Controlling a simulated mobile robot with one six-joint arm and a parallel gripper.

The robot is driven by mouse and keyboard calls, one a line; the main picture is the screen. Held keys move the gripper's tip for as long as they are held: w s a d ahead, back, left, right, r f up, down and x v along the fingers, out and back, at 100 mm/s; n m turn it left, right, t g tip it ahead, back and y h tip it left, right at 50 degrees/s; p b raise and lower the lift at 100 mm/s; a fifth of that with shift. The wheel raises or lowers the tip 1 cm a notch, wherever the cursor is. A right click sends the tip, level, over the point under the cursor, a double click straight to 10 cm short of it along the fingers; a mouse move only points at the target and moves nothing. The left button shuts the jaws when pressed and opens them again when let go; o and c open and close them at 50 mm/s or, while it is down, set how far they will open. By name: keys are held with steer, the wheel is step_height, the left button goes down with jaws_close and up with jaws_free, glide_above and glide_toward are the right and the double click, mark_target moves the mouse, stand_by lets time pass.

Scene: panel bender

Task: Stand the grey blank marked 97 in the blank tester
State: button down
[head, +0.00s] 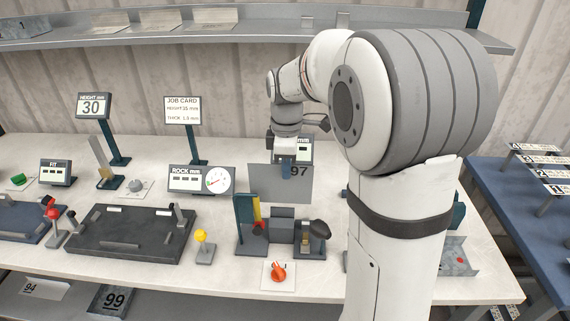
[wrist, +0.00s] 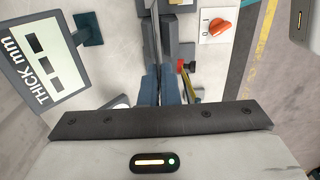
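The grey blank marked 97 (head: 280,190) hangs upright from my gripper (head: 287,162), held at its top edge. In the wrist view the blank (wrist: 156,35) shows edge-on between the two blue fingers (wrist: 158,88). What looks like the blank tester (head: 283,226) stands on the bench just in front of and below the blank in the head view. It has grey blocks, a blue and yellow upright at its left and a black-knobbed part at its right. The blank's lower edge shows just above the blocks. I cannot tell whether they touch.
A THICK mm display (wrist: 45,60) stands beside the gripper. An orange knob (head: 278,271) sits on a white plate in front. The ROCK gauge (head: 201,180), dark fixture (head: 130,232) and yellow-knobbed lever (head: 203,245) stand to the left. My arm hides the bench at right.

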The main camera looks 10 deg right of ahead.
mark_target(287, 202)
step_height(287, 202, down, 9)
steer(key=b, duration=0.5)
steer(key=shift+w+r, duration=0.1)
steer(key=shift+r, duration=0.1)
steer(key=shift+f+b, duration=0.15)
steer(key=shift+b, duration=0.2)
steer(key=shift+d, duration=0.1)
steer(key=shift+f+b, duration=0.95)
steer(key=shift+f, duration=0.5)
stand_by(0.3)
steer(key=c, duration=2.1)
jaws_free()
steer(key=o, duration=0.5)
